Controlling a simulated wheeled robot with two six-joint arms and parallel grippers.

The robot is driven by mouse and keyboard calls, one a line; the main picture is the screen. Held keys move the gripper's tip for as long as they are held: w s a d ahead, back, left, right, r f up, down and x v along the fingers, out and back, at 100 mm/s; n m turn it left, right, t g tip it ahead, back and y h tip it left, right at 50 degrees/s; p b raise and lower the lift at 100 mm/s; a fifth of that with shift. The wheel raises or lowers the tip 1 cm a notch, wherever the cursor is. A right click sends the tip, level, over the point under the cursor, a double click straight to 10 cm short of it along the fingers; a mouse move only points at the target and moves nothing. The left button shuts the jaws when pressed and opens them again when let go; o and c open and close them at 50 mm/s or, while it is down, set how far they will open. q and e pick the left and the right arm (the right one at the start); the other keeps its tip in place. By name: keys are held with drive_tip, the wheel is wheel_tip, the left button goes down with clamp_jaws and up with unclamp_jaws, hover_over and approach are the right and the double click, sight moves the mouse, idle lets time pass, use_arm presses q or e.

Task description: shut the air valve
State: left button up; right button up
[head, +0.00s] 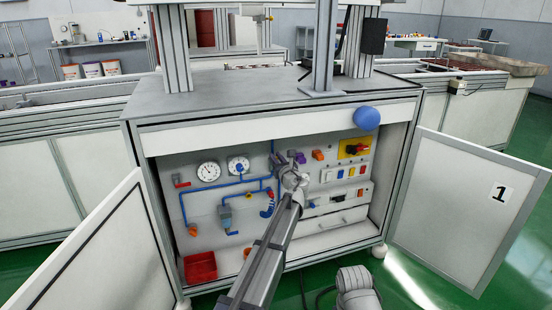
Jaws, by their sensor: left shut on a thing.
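The open cabinet (330,232) holds a panel with blue air pipes (225,188), two round gauges (209,171) and small coloured fittings. My left gripper (291,176) reaches into it from below and is shut on a small part at the panel. Its jaws and wrist mostly hide that part, so I cannot tell which fitting it is or how its handle is turned. A purple fitting (299,158) shows just above the jaws. A red fitting (270,193) sits on the pipe just left of them. A red handle (181,181) is at the far left.
The cabinet doors stand open, left door (100,255) and right door (465,215) marked 1. A red bin (200,267) is at the lower left. A red knob on a yellow plate (355,149) is at the right. A blue oval (366,118) is on the top edge.

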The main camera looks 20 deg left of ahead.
use_arm(q)
clamp_jaws()
